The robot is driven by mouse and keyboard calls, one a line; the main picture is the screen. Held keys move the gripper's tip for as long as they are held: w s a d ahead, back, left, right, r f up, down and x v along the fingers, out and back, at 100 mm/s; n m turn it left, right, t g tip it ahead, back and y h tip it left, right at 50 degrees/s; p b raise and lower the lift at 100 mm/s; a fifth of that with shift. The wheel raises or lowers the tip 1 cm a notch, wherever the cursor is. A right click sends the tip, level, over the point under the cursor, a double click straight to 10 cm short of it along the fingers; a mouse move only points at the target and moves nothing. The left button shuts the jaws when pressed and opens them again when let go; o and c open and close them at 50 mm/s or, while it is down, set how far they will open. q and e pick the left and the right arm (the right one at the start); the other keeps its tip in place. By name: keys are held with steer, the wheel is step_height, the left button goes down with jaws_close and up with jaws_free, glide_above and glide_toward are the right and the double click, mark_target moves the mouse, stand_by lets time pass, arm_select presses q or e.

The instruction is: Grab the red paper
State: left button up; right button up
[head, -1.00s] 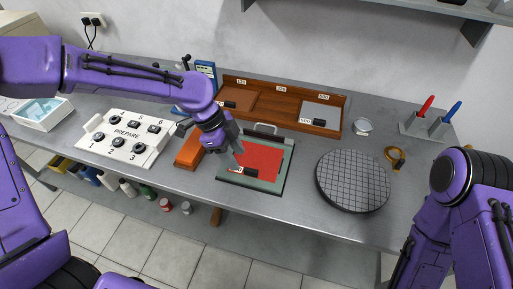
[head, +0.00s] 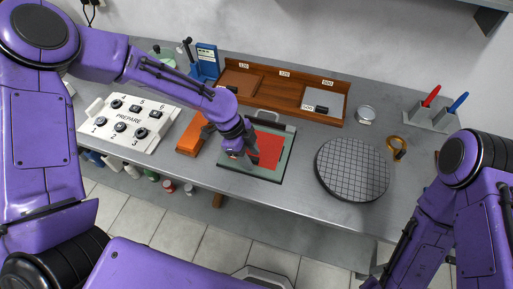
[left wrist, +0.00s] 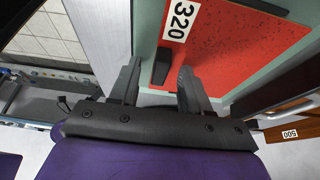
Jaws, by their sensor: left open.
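The red paper (head: 270,150) lies flat on a grey-green board with a handle at its back, near the middle of the bench. In the left wrist view the red paper (left wrist: 235,50) carries a white "320" label (left wrist: 180,22) and a small black block (left wrist: 162,66) at its near edge. My left gripper (head: 248,158) is low over the paper's left front part and hides that edge in the head view. In the left wrist view its fingers (left wrist: 158,78) are open, with the black block showing between the tips; contact cannot be told. My right gripper is out of view.
A wooden rack (head: 285,82) behind holds a brown sheet and a grey sheet with black blocks; its middle slot is empty. An orange block (head: 191,139) is left of the board, a round gridded plate (head: 352,170) right. A white button panel (head: 128,122) stands further left.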

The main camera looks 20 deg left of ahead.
arm_select(q)
steer(key=shift+a, duration=0.1)
jaws_close()
